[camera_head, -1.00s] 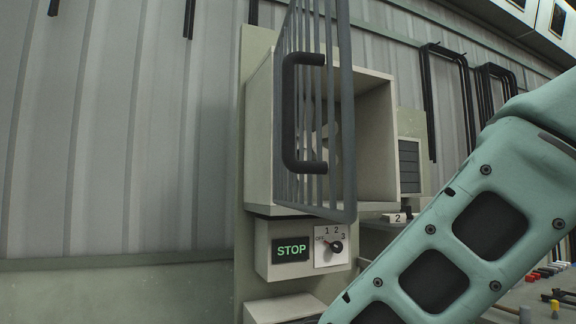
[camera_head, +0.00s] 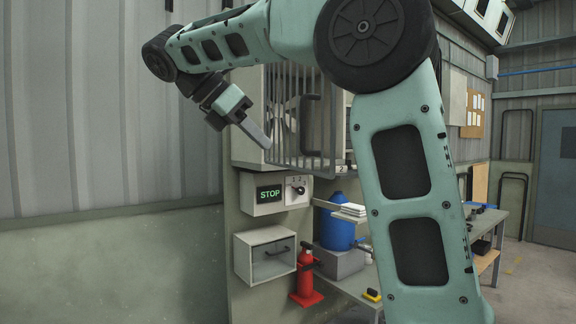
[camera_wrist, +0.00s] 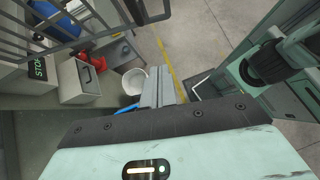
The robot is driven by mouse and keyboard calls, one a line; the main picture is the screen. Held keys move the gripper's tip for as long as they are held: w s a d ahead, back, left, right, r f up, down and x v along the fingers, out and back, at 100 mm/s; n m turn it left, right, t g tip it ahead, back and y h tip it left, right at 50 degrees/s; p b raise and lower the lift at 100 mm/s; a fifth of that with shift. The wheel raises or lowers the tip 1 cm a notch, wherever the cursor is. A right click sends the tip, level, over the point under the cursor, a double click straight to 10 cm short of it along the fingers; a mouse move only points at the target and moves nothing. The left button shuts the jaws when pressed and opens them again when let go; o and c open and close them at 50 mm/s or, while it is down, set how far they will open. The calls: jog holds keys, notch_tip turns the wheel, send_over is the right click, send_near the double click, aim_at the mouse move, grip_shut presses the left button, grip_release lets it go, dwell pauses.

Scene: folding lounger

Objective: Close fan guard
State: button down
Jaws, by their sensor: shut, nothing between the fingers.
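The fan guard (camera_head: 322,150) is a grey barred panel with a black bar handle (camera_head: 309,125). It stands at an angle in front of the pale fan housing (camera_head: 249,151), apart from it at its near edge. My gripper (camera_head: 266,142) is shut and empty, on the left side of the guard, its fingertips pointing down and right close to the bars; I cannot tell whether they touch. In the wrist view, the shut fingers (camera_wrist: 160,90) point forward, with the guard bars (camera_wrist: 40,45) and handle (camera_wrist: 150,10) at upper left.
A white bucket (camera_wrist: 134,81) is on the floor. Wall space to the left is clear.

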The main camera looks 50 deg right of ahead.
aim_at(311, 169)
jog(key=shift+s+d+r+p+x, duration=0.15)
jog(key=shift+d+r+x, duration=0.2)
jog(key=shift+x, duration=1.8)
jog(key=shift+s+d+r+p+x, duration=0.1)
jog(key=shift+s+d+r+x, duration=0.2)
jog(key=shift+x, duration=1.9)
jog(key=shift+d+r+p+x, duration=0.15)
jog(key=shift+r+x, duration=0.25)
jog(key=shift+x, duration=1.75)
jog(key=shift+d, duration=0.15)
